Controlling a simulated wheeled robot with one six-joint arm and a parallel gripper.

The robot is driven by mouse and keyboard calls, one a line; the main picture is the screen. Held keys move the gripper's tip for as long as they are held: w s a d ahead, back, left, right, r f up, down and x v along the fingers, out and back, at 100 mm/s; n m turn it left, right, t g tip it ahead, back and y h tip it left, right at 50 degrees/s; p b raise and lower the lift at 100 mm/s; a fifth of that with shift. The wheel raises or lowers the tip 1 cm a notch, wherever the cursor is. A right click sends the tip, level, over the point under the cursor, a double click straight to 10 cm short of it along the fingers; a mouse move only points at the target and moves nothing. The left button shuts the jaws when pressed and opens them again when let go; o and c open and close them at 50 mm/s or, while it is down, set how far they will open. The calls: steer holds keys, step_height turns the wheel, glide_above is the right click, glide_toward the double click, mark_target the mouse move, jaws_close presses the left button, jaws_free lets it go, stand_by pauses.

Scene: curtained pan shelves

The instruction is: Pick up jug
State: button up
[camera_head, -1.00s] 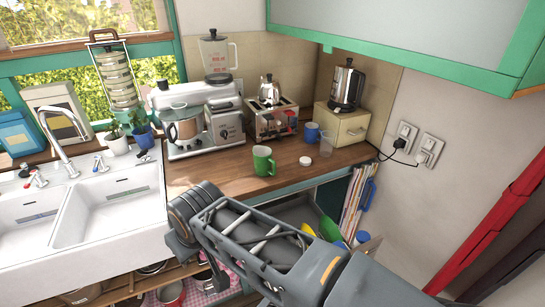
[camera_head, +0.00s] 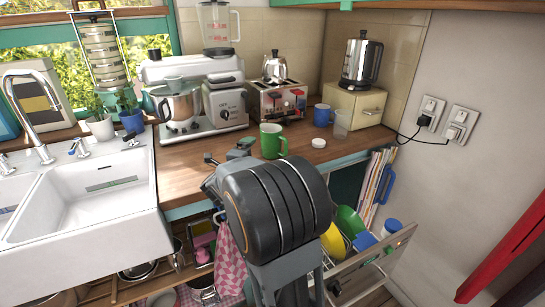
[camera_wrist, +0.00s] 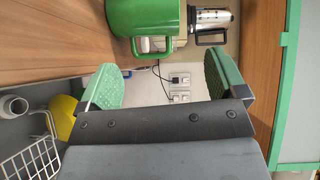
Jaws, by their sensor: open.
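The green mug-like jug (camera_head: 272,141) stands upright on the wooden counter, near its front edge. My gripper (camera_head: 228,156) is just left of it in the head view, largely hidden behind my own wrist. In the wrist view, the fingers of my gripper (camera_wrist: 165,78) are open and empty, with textured green pads. The green jug (camera_wrist: 143,18) is large at the top of that view, cut off by the frame edge, beyond the fingertips. I see no clear contact between the fingers and the jug.
A white lid (camera_head: 319,143), a blue mug (camera_head: 322,115) and a clear cup (camera_head: 341,124) stand right of the jug. A toaster (camera_head: 277,101) and stand mixer (camera_head: 200,105) are behind. The sink (camera_head: 98,195) is left.

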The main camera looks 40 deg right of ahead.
mark_target(286, 145)
steer(key=d+f+m+g, duration=0.1)
steer(key=d, duration=0.2)
steer(key=s+d+f+m+g+h, duration=0.1)
steer(key=d, duration=0.2)
steer(key=d+f+m+g+h, duration=0.1)
steer(key=d, duration=0.3)
steer(key=shift+s+m+g, duration=0.3)
steer(key=shift+m+g, duration=0.1)
steer(key=shift+w+d+p, duration=0.15)
steer(key=shift+w+d, duration=0.1)
steer(key=shift+d, duration=0.8)
steer(key=shift+w+d+p, duration=0.15)
steer(key=shift+w+d, duration=0.05)
steer(key=shift+d, duration=0.8)
steer(key=shift+w+d+p, duration=0.15)
steer(key=shift+w+d, duration=0.1)
steer(key=shift+d, duration=0.8)
steer(key=shift+c, duration=0.3)
steer(key=shift+r, duration=0.1)
steer(key=c, duration=0.9)
